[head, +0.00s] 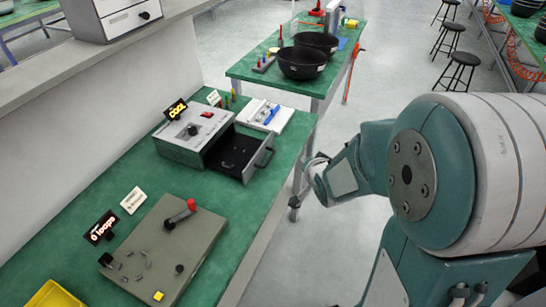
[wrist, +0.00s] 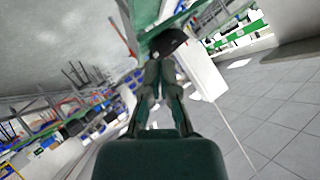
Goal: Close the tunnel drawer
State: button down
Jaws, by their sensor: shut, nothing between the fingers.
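The tunnel unit (head: 192,133) is a grey box with a pale top panel on the green bench in the head view. Its drawer (head: 258,168) is pulled out toward the right, with a dark empty-looking inside and a bar handle (head: 264,157) on its front. My gripper (head: 295,203) is to the right of the drawer, beyond the bench edge, apart from the handle. In the wrist view my gripper (wrist: 158,65) is shut with nothing between its fingers. A dark shape beyond the fingertips there is too unclear to name.
A grey-green panel (head: 150,250) with a red-tipped lever lies nearer on the bench (head: 105,182). A white tray (head: 268,116) with blue items sits behind the drawer. Another green table (head: 258,62) holds black bowls (head: 300,62).

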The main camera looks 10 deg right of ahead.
aim_at(235, 155)
notch_tip(235, 155, down, 11)
jog(key=w+m+t+y, duration=0.1)
jog(key=m+t+y, duration=0.25)
jog(key=m, duration=0.35)
jog(key=shift+t+h, duration=0.35)
jog(key=shift+t, duration=0.1)
jog(key=x, duration=0.4)
jog(key=a+x, duration=0.1)
jog(key=x, duration=0.3)
jog(key=a+x, duration=0.1)
jog(key=x, duration=0.3)
jog(key=shift+a+f, duration=0.1)
jog(key=shift+a, duration=0.2)
jog(key=shift+w+a+f, duration=0.1)
jog(key=shift+w+a, duration=0.25)
jog(key=shift+a, duration=0.1)
jog(key=w+a, duration=0.3)
jog(key=a, duration=0.1)
jog(key=w+a, duration=0.2)
jog(key=a, duration=0.2)
jog(key=w+a, duration=0.3)
jog(key=a, duration=0.1)
jog(key=shift+w, duration=0.3)
jog(key=shift+w+a, duration=0.3)
